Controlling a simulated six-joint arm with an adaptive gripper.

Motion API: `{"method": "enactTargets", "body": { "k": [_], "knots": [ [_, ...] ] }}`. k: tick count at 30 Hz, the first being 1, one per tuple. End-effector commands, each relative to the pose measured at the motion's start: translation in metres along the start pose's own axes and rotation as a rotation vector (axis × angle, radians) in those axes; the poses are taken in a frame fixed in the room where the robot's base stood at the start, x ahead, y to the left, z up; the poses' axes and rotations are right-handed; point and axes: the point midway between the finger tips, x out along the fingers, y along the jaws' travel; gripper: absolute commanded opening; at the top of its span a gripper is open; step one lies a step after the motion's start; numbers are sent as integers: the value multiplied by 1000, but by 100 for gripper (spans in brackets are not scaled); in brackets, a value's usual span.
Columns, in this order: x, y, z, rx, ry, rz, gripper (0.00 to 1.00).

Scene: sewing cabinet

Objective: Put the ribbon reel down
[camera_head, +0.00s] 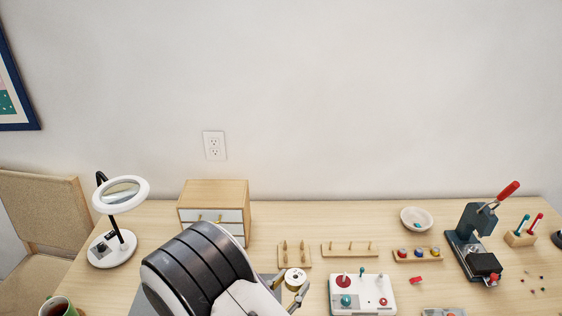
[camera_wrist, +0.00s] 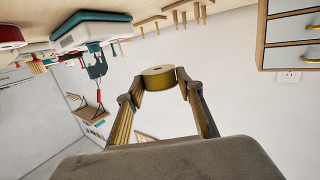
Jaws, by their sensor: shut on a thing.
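The ribbon reel (camera_head: 295,276) is a short gold cylinder with a pale face and a small hole in its middle. My gripper (camera_wrist: 160,82) is shut on it, one finger on each side, as the wrist view shows with the reel (camera_wrist: 158,78) between the fingertips. In the head view the reel shows at the end of my arm, in front of a small wooden peg rack (camera_head: 280,262). The arm hides the table to its left. I cannot tell how high the reel is above the table.
A second peg rack (camera_head: 349,254) stands right of the first, then a rack with coloured spools (camera_head: 418,260). A white device with knobs (camera_head: 362,303) is close on the right. A drawer cabinet (camera_head: 218,190) and a magnifier lamp (camera_head: 109,248) stand left. Bare table lies behind the racks.

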Motion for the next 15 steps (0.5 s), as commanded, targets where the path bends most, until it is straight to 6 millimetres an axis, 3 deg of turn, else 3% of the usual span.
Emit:
{"method": "enactTargets", "body": {
  "k": [6,15],
  "knots": [
    [38,35,-7,25,-1,115,20],
    [79,84,-15,54,-2,252,20]
  ]
}}
